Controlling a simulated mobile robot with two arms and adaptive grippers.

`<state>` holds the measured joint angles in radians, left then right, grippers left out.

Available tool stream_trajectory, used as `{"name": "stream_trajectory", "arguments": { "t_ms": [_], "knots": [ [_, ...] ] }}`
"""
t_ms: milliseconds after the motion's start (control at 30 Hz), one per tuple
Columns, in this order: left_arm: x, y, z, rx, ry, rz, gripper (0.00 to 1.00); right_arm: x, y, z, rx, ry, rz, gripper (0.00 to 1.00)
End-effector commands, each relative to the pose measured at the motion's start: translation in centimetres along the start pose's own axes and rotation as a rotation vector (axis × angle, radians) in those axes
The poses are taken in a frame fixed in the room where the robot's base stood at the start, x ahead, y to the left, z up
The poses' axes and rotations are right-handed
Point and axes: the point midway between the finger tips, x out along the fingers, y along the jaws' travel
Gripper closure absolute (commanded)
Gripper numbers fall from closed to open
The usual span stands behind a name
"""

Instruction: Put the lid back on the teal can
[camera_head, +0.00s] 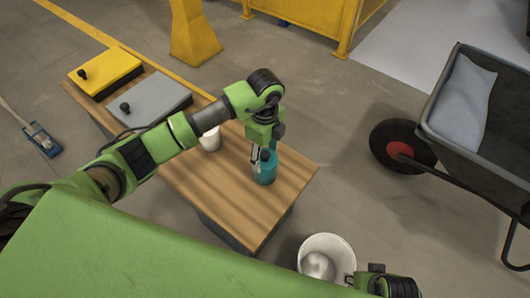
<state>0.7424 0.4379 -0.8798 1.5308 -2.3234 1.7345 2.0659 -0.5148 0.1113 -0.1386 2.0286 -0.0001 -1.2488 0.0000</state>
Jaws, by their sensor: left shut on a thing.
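The teal can (265,176) stands upright near the front right end of the wooden table. My left gripper (257,162) reaches down over it from the left and is shut on what looks like the lid's dark knob (266,155), right at the can's top. The gripper and wrist hide much of the lid and the can's rim. I cannot tell whether the lid sits flat on the can or is just above it. Part of my right arm shows at the bottom edge, but its gripper does not.
On the table (240,215) are a white cup (210,140), a grey case (150,100) and a yellow case (105,72). A white bucket (342,247) stands on the floor in front. A wheelbarrow (475,150) stands at right, with clear floor between it and the table.

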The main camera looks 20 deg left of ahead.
Motion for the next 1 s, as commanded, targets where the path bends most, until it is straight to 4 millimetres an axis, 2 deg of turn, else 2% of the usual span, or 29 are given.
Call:
{"name": "stream_trajectory", "arguments": {
  "t_ms": [433,467,500,533,767,867,1000],
  "knots": [
    [0.02,0.02,0.01,0.0,0.0,0.0,0.65,0.33,-0.15,-0.02,0.0,-0.002,-0.002,0.6],
    [0.02,0.02,0.01,0.0,0.0,0.0,0.39,0.31,-0.15,-0.04,0.0,-0.001,-0.002,0.6],
    [0.01,0.01,0.01,0.0,0.0,0.0,0.29,0.28,-0.15,-0.08,0.0,0.0,-0.002,0.6],
    [0.01,0.01,0.01,0.0,0.0,0.0,0.24,0.25,-0.16,-0.11,0.0,0.0,-0.003,0.6],
    [0.01,0.01,0.01,0.0,0.0,0.0,0.24,0.07,-0.15,-0.31,0.0,0.006,-0.002,0.6],
    [0.02,0.02,0.0,0.0,0.0,0.001,0.08,0.03,-0.15,-0.36,0.0,0.007,-0.002,0.6],
    [0.02,0.02,0.0,0.0,0.0,0.001,0.08,0.03,-0.13,-0.34,0.0,0.007,-0.002,0.6]
  ]
}}
